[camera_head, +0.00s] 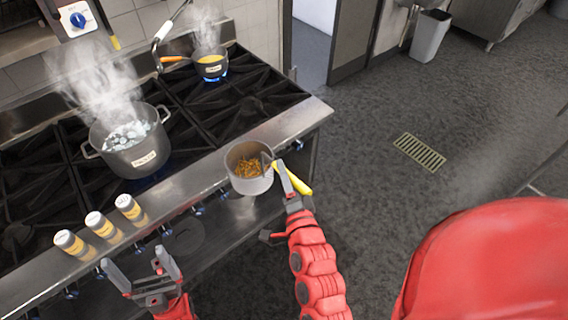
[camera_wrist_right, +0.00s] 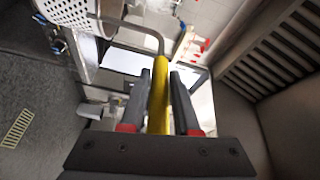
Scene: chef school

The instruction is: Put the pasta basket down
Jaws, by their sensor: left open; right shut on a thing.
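The pasta basket (camera_head: 248,180) is a grey metal basket with pasta in it and a yellow handle (camera_head: 300,181). It is held upright near the stove's front edge; I cannot tell whether it touches the edge. My right gripper (camera_head: 281,178) is shut on the yellow handle, which also shows between the fingers in the right wrist view (camera_wrist_right: 159,95). The basket's perforated wall (camera_wrist_right: 68,12) shows at that view's top left. My left gripper (camera_head: 142,272) is open and empty in front of the stove.
A large steaming pot (camera_head: 140,158) stands on the stove (camera_head: 262,97). A small steaming pan (camera_head: 211,68) sits on a lit back burner. Three shakers (camera_head: 97,225) stand on the front ledge. Burner grates between pot and basket are clear.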

